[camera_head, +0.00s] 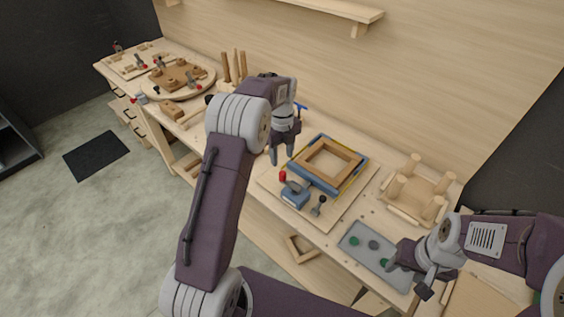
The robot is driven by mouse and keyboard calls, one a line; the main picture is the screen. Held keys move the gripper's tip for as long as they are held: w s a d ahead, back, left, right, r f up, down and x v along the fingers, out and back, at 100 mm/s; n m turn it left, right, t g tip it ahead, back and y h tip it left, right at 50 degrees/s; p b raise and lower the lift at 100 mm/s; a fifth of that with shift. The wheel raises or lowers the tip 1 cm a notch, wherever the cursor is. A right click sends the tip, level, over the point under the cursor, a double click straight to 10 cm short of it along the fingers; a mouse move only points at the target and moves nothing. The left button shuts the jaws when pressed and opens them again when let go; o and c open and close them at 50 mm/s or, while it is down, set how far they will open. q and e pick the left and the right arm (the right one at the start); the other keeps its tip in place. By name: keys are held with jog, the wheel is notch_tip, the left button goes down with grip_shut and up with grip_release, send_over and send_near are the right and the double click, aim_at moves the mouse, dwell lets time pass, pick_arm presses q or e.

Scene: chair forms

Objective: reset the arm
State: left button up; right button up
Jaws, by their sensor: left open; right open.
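My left gripper (283,157) hangs open and empty above the left end of the light wooden assembly board, fingers pointing down. Its arm rises from the bottom of the view and bends over the bench. My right gripper (408,279) is at the lower right, over or beside the grey tray (347,246); its arm comes in from the right edge. I see nothing held in it, and its fingertips are partly hard to make out.
The workbench (341,224) carries a square wooden frame (325,161) in a blue-edged fixture, a red-handled clamp (293,191) and an upturned stool-like piece (418,188) with several pegs. A round board (176,77) with blocks is farther left. A wooden wall (430,80) stands behind.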

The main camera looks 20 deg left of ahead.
pick_arm(q)
jog(key=shift+f, duration=0.1)
dwell(0.3)
jog(key=s+d+r+n+b, duration=0.1)
jog(key=s+d+r+b, duration=0.25)
jog(key=s, duration=0.35)
jog(key=s+f+n, duration=0.4)
jog(key=s+n, duration=0.4)
jog(key=n, duration=0.4)
jog(key=s+d+f+n+t, duration=0.1)
jog(key=s+f+n, duration=0.3)
jog(key=s+n, duration=0.4)
jog(key=n, duration=0.3)
jog(key=shift+s+d+n, duration=0.15)
jog(key=shift+s+n, duration=0.05)
jog(key=shift+n, duration=0.2)
